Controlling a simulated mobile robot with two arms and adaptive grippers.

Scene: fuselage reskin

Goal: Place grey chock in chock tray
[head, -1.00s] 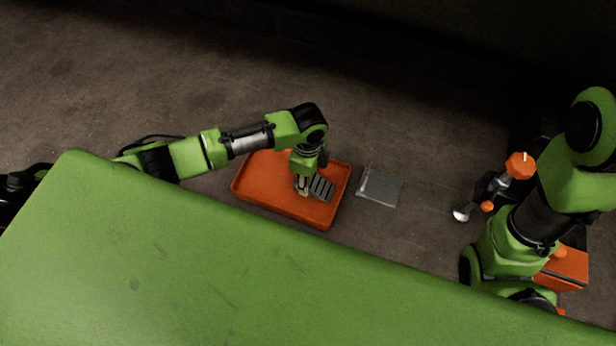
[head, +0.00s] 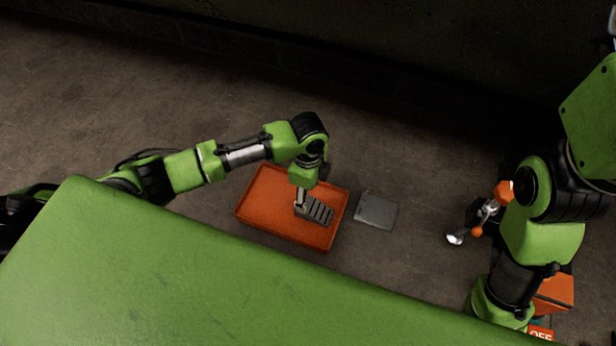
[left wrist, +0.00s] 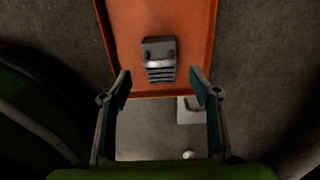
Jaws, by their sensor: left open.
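The grey chock (head: 318,211), a ridged block, lies inside the orange chock tray (head: 262,212), towards its right end. In the left wrist view the chock (left wrist: 159,62) rests on the orange tray floor (left wrist: 190,30), apart from both fingers. My left gripper (head: 300,206) is over the tray at the chock's left end in the head view. In the left wrist view its two fingers (left wrist: 160,88) are spread wide with nothing between them.
A flat grey plate (head: 376,210) lies on the floor right of the tray. A metal and orange fixture (head: 485,215) and an orange box (head: 553,292) stand near my right arm. A large green surface (head: 190,275) fills the foreground. Floor beyond the tray is clear.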

